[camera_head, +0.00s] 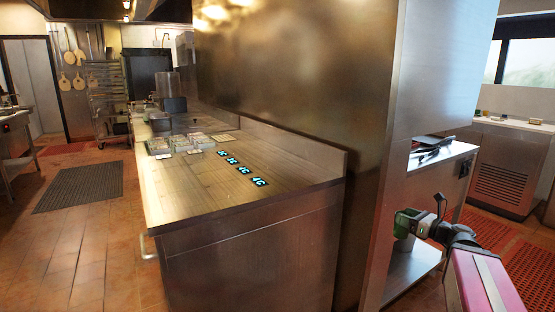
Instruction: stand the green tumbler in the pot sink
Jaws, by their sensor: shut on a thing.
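My gripper (421,221) is at the lower right, in front of the end of a tall steel wall. It is shut on the green tumbler (405,223), which shows as a small green shape at the tip of my arm. The tumbler is held clear of the floor, above the level of a low steel shelf. Its lower part and its exact tilt are hard to make out. I cannot make out the pot sink in this view.
A long steel counter (200,190) with several small containers and blue-lit displays (243,170) stands at the middle left. A tall steel wall (300,70) rises behind it. A dark mat (80,186) lies on open tiled floor. A low steel shelf (405,275) is beside my arm.

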